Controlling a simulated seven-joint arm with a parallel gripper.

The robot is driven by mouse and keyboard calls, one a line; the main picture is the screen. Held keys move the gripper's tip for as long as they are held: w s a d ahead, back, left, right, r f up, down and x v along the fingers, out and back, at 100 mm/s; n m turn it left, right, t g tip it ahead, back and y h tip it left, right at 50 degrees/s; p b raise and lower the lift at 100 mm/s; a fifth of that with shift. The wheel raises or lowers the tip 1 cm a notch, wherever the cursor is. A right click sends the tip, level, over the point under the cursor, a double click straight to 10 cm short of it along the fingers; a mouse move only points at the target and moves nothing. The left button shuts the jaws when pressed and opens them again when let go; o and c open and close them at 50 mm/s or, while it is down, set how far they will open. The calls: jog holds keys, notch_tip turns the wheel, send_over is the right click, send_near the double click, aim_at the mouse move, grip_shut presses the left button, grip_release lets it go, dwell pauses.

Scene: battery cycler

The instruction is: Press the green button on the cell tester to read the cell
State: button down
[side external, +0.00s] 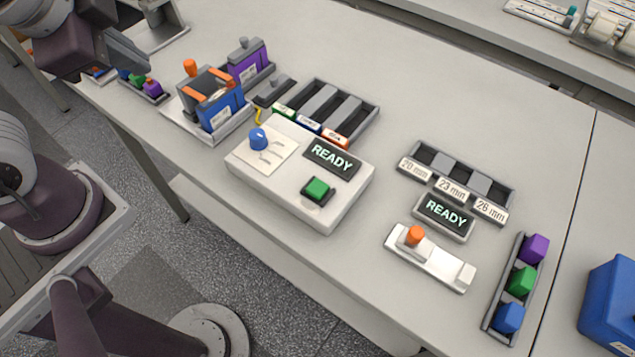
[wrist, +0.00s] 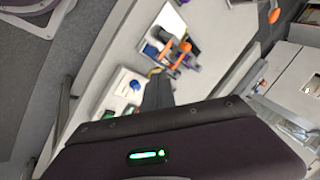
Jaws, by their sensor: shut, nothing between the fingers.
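The cell tester is a white box (side external: 245,178) in the middle of the side external view. It has a green button (side external: 318,189) at its right end, a blue knob (side external: 257,138) at its left and a dark display (side external: 332,156) reading READY. The green button also shows small in the wrist view (wrist: 135,85). My gripper (side external: 142,65) is shut and empty at the upper left, well apart from the tester and button. Its dark fingers (wrist: 158,92) show in the wrist view. A blue block (side external: 222,112) with orange clips stands in a white holder left of the tester.
A slotted tray (side external: 375,104) lies behind the tester. At the right are a minute-labelled tray (side external: 408,150), a second READY display (side external: 443,216), a white fixture with an orange knob (side external: 414,235) and a rack of coloured blocks (side external: 490,318). A blue bin (side external: 610,300) stands far right.

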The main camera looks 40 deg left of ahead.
jog(key=w+d+f+m+t, duration=0.1)
jog(key=w+d+m, duration=0.25)
jog(key=m, duration=0.25)
jog(key=m+t+h, duration=0.2)
jog(key=m+h, duration=0.4)
jog(key=m, duration=1.1)
send_over(313, 191)
notch_tip(313, 191, down, 6)
jog(key=shift+f, duration=0.1)
jog(key=shift+y, duration=0.3)
jog(key=shift+f, duration=4.3)
jog(key=shift+f, duration=0.1)
jog(key=shift+f, duration=0.3)
